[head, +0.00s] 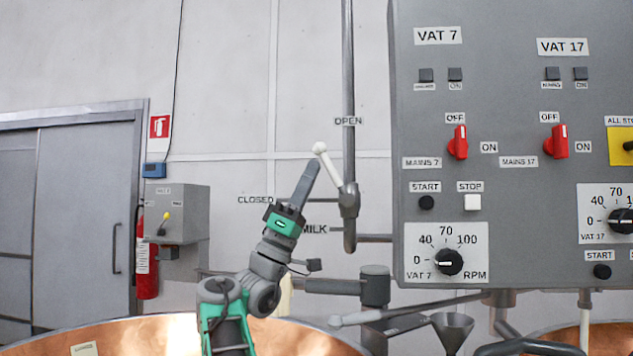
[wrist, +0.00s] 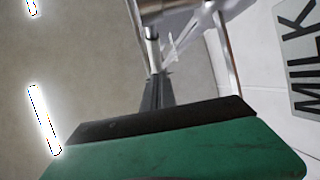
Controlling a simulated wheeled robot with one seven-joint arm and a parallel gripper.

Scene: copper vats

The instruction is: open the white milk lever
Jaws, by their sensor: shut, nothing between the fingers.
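The white milk lever (head: 333,169) is on the vertical grey pipe beside the control panel. It slants up and left from its pivot, between the OPEN label (head: 348,121) above and the CLOSED label (head: 256,200) at left. My gripper (head: 313,165) is shut and empty, pointing up, with its tips just below and left of the lever's round end. I cannot tell whether they touch. In the wrist view the closed fingers (wrist: 156,77) point at pale and metallic parts too unclear to name surely. The MILK label (head: 315,229) is below the pivot.
The grey control panel (head: 510,100) stands close to the right of the pipe (head: 348,60). A copper vat (head: 140,335) is below my arm. A grey box (head: 178,213) and a red extinguisher (head: 147,262) are at left.

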